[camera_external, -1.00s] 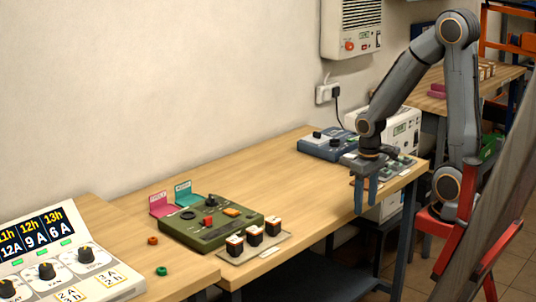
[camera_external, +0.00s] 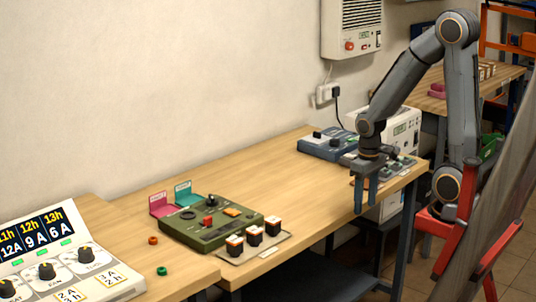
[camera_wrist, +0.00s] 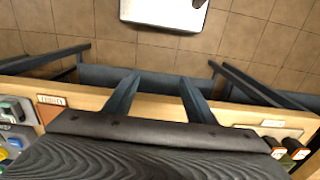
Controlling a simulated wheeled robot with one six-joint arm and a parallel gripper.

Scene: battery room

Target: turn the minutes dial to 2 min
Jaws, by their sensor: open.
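I cannot tell which control is the minutes dial; its label is not readable. A white sloped console (camera_external: 130,278) at the lower left carries black dials: a right one (camera_external: 86,250), a middle one (camera_external: 46,270) and a left one (camera_external: 7,288). A green box (camera_external: 200,238) on the bench has a red knob (camera_external: 207,221) and a dark knob (camera_external: 213,200). My gripper (camera_external: 366,205) is open and empty, pointing down by the bench's front edge at the right, far from the console and green box. Its fingers also show in the wrist view (camera_wrist: 159,80).
Block-shaped cells (camera_external: 254,236) stand on a tray in front of the green box. A blue device (camera_external: 328,146) and a white cabinet (camera_external: 406,130) are near my arm. Red (camera_external: 153,240) and green (camera_external: 162,270) rings lie on the bench. The bench's middle is clear.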

